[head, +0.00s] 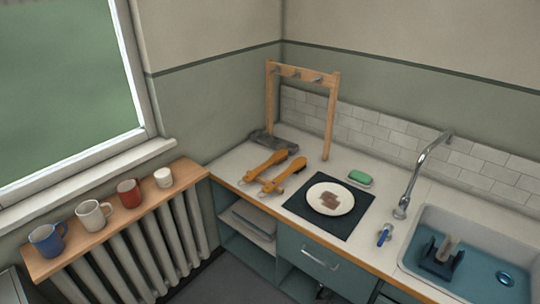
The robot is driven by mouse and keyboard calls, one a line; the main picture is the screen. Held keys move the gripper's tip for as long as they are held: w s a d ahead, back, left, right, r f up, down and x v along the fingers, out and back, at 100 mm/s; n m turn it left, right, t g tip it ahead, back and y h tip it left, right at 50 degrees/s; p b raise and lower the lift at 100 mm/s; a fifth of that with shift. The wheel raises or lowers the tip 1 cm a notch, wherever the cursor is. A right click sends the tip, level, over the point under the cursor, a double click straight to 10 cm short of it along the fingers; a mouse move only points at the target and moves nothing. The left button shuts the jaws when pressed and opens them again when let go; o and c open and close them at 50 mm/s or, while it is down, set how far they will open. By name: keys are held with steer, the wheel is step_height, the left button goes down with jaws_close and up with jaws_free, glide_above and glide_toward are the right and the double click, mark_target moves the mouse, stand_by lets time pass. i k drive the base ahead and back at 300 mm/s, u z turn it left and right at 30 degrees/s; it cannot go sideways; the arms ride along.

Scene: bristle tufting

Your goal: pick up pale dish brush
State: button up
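No brush in the head view can be singled out with certainty as the pale dish brush. My gripper is not clearly seen in this view.
A dark mat (346,226) bears a white plate (343,204) with brown pieces. A green sponge (360,178), a wooden hook rack (332,120), a faucet (412,180) and a small blue item (384,235) stand near. Several mugs line the left shelf (120,212).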

mark_target(281, 154)
steer(key=i, duration=0.8)
steer(key=z, duration=0.4)
steer(key=k, duration=0.15)
steer(key=u, duration=3.1)
steer(key=i, duration=0.6)
steer(key=z, duration=0.05)
